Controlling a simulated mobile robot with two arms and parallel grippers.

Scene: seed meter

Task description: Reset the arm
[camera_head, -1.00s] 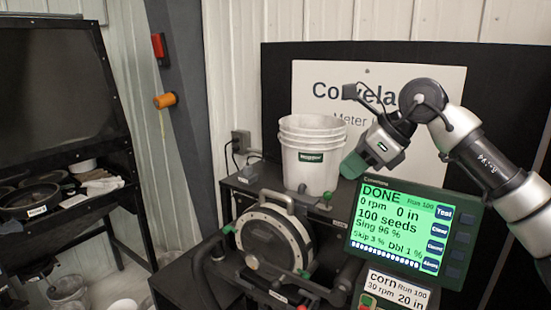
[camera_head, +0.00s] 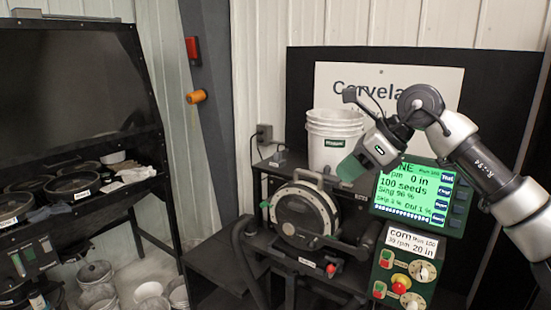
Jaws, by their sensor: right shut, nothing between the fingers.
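My right gripper (camera_head: 352,169) comes in from the right on my white and black arm (camera_head: 470,160). It is shut and empty, pointing down and to the left. It appears in front of the stacked white buckets and beside the upper left of the green-lit monitor (camera_head: 415,196). The monitor reads 0 in, 100 seeds, Sing 96 %; the arm covers part of its top line. The round seed meter (camera_head: 302,216) sits on the black stand below and left of the gripper. My left gripper is not in view.
White buckets (camera_head: 332,128) stand on the black stand. A control box (camera_head: 408,270) with knobs and buttons is below the monitor. At left, a dark rack (camera_head: 75,190) holds round discs, with several buckets (camera_head: 96,280) on the floor below.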

